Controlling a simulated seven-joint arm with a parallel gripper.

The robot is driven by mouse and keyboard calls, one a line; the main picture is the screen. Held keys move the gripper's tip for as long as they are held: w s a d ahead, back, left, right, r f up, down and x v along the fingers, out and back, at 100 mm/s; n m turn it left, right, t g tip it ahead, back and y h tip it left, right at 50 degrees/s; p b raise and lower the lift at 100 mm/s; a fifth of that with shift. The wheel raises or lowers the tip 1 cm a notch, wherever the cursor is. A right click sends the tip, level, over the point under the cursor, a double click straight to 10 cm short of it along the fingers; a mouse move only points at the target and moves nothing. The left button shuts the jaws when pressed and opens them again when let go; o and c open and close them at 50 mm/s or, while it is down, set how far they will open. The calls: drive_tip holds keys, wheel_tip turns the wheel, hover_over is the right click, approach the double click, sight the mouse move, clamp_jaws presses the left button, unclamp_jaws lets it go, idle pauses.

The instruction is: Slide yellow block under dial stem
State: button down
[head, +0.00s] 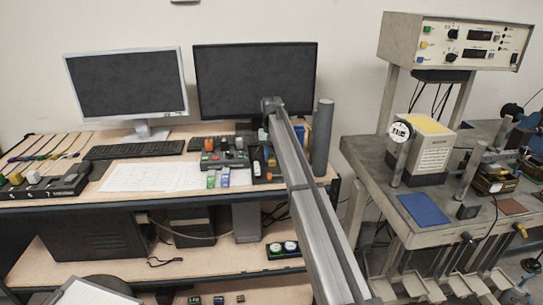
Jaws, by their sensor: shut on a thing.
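A round white dial (400,132) with dark markings stands on the right bench, with a grey post (399,165) below it. A stem under the dial is too small to make out. A pale box with a yellow top (431,125) stands just right of the dial; I cannot tell whether it is the task's yellow block. My grey arm rises from the bottom centre to the desk's back. My gripper cannot be made out, nor anything it holds.
The wooden desk (60,211) holds two monitors, a keyboard (133,149), papers (150,177) and several small coloured parts. A grey cylinder (322,138) stands right of my arm. A blue mat (424,210) and a dark block (467,212) lie on the right bench's front.

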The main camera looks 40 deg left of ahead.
idle(0.4)
drive_tip(key=shift+c, duration=1.9)
unclamp_jaws()
drive_tip(key=shift+r, duration=0.1)
drive_tip(key=shift+s+d+r, duration=0.35)
drive_tip(key=shift+r, duration=0.2)
drive_tip(key=shift+s+d+r, duration=0.3)
drive_tip(key=shift+s+r, duration=0.05)
drive_tip(key=shift+r, duration=0.2)
drive_tip(key=shift+r, duration=0.15)
drive_tip(key=r, duration=0.4)
drive_tip(key=shift+s+d+r, duration=0.3)
drive_tip(key=shift+d+r, duration=0.05)
drive_tip(key=shift+r, duration=0.05)
